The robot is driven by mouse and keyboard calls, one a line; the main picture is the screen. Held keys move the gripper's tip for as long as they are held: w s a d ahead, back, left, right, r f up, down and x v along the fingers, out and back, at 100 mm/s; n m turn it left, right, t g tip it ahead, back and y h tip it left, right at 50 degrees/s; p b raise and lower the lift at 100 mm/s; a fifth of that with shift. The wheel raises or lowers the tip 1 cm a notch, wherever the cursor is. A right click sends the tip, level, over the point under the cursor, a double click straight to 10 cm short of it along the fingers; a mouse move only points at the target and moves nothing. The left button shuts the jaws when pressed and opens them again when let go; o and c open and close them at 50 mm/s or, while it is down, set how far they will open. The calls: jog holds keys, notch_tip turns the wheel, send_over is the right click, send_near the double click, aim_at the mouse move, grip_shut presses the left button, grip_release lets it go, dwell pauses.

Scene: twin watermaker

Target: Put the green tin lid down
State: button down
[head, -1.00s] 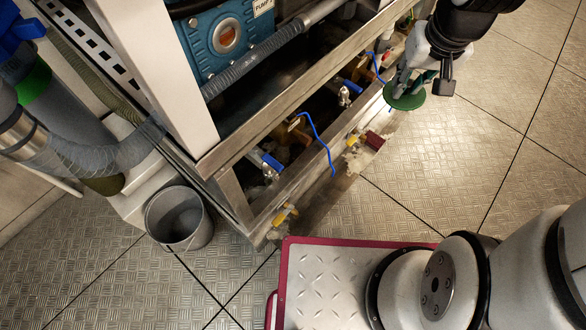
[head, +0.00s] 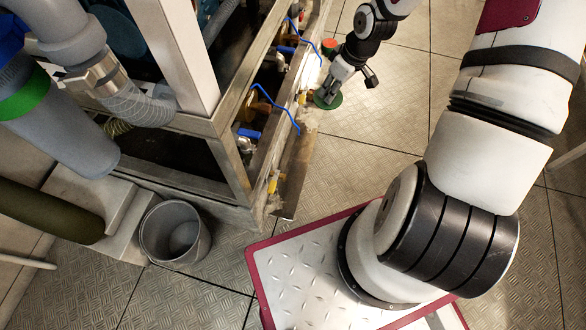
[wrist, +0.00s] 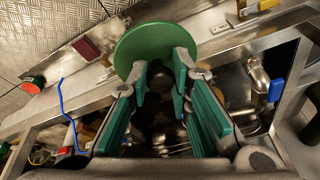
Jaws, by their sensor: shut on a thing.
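The green tin lid (wrist: 155,42) is a flat round disc at the top middle of the wrist view. In the head view the lid (head: 329,102) shows below my gripper (head: 337,83), beside the outer rail of the metal frame. I cannot tell whether the lid touches anything below it.
The metal frame (head: 225,175) holds pipes and valves with blue handles (wrist: 275,90). A loose blue cable (wrist: 68,115) hangs nearby. A dark red block (wrist: 86,48) lies on the ledge. A grey bucket (head: 150,235) stands at the frame's corner.

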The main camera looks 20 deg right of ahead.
jog(key=s+d+f+n+g+y, duration=0.1)
jog(key=s+d+f+n, duration=0.15)
jog(key=f, duration=1.15)
jog(key=s+d+f+n+g, duration=0.1)
jog(key=s+d+f+n, duration=0.15)
jog(key=f, duration=1.25)
jog(key=w+a+b, duration=0.1)
jog(key=a, duration=0.4)
jog(key=w+a+f+b, duration=0.1)
jog(key=a+b, duration=0.1)
jog(key=a, duration=0.3)
jog(key=w+a+b, duration=0.1)
jog(key=a, duration=0.4)
jog(key=shift+w+a+f, duration=0.15)
jog(key=shift+w+f, duration=0.1)
jog(key=shift+w, duration=0.1)
jog(key=shift+a+f+b, duration=0.25)
jog(key=shift+b, duration=0.15)
jog(key=shift+f+b, duration=0.85)
jog(key=shift+f, duration=0.65)
jog(key=shift+f, duration=0.1)
jog(key=c, duration=1.8)
grip_release()
jog(key=o, duration=0.3)
jog(key=shift+o, duration=0.2)
